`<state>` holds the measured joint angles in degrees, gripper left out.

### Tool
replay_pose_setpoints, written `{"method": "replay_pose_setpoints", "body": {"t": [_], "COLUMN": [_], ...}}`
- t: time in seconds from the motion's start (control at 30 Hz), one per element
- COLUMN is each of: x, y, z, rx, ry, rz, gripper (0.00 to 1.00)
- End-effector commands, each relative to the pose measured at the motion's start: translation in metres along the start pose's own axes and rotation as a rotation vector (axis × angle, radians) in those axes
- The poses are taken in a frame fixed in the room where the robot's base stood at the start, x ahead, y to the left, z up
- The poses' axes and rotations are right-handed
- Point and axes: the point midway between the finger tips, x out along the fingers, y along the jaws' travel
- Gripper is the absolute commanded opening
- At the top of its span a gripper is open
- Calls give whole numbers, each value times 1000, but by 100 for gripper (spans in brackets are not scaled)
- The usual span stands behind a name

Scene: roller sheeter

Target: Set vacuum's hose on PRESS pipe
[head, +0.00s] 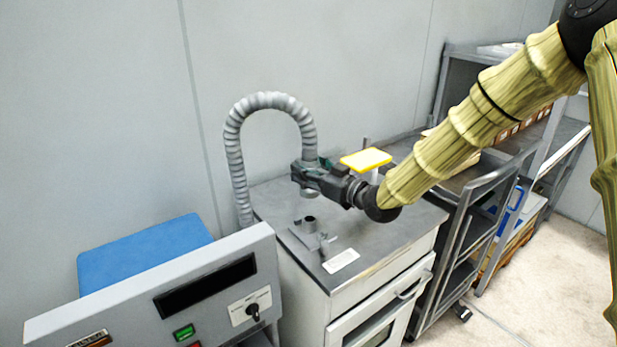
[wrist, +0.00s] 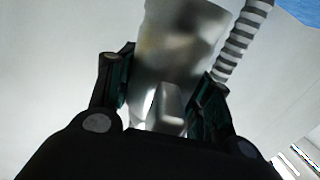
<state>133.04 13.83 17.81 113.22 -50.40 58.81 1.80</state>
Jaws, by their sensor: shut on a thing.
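The vacuum's grey ribbed hose (head: 272,100) rises beside the wall, arches over and comes down to my gripper (head: 304,172). My gripper is shut on the hose's end, above the cabinet top. In the wrist view, a smooth grey cylinder (wrist: 180,50), seemingly the hose's end piece, sits between the fingers of my gripper (wrist: 165,90); the ribbed hose (wrist: 240,45) shows behind it. A short upright grey pipe (head: 310,225) stands on a flat base on the cabinet, below the hose end and apart from it. A white label (head: 341,260) lies near it, its text unreadable.
The grey cabinet top (head: 395,238) is mostly clear. A yellow flat piece (head: 366,159) and a thin upright post (head: 367,146) show behind my wrist. A control panel (head: 170,300) and a blue surface (head: 145,250) are at left, a metal cart (head: 470,215) at right.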

Motion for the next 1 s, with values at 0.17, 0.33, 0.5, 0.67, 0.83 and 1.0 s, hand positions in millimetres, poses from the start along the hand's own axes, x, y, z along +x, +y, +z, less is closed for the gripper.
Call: {"method": "replay_pose_setpoints", "body": {"t": [0.17, 0.33, 0.5, 0.67, 0.83, 1.0], "x": [0, -1, -1, -1, -1, -1], "y": [1, 1, 1, 1, 2, 2], "z": [4, 14, 27, 42, 56, 70], "rx": [0, 0, 0, 0, 0, -1], "ry": [1, 1, 2, 1, 1, 1], "rz": [1, 2, 2, 3, 3, 3], "gripper": [9, 9, 9, 9, 9, 9]}}
